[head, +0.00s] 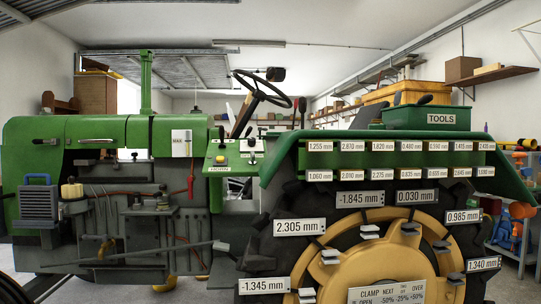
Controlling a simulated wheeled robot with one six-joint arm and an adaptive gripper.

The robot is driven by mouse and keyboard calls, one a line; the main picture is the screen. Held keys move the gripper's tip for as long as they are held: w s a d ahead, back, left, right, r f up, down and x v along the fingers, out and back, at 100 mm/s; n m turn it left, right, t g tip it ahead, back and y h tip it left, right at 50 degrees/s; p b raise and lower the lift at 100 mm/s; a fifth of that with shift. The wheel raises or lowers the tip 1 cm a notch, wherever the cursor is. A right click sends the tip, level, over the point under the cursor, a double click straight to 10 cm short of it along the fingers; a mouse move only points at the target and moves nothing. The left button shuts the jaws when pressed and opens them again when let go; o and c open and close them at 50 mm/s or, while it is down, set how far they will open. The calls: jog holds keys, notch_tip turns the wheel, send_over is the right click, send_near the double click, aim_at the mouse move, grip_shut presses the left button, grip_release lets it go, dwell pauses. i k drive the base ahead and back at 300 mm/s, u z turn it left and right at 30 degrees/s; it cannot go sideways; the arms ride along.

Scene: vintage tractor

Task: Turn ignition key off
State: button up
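The green dash panel (234,160) of the tractor is near the middle of the head view, below the steering wheel. Several small dark and light knobs or switches sit on it, and a small label (219,169) is on its lower left. The ignition key is too small to make out among them, so I cannot tell its position. My gripper is not in view, and nothing shows at the panel that I can tell is my arm.
The steering wheel (262,90) rises above the panel. The green fender and large rear wheel (344,238) with number plates fill the right. A red-handled lever (191,184) hangs left of the panel. A green TOOLS box (427,118) sits on the fender. A shelf (494,76) is behind.

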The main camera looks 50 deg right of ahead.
aim_at(252, 161)
jog(key=z, duration=1.5)
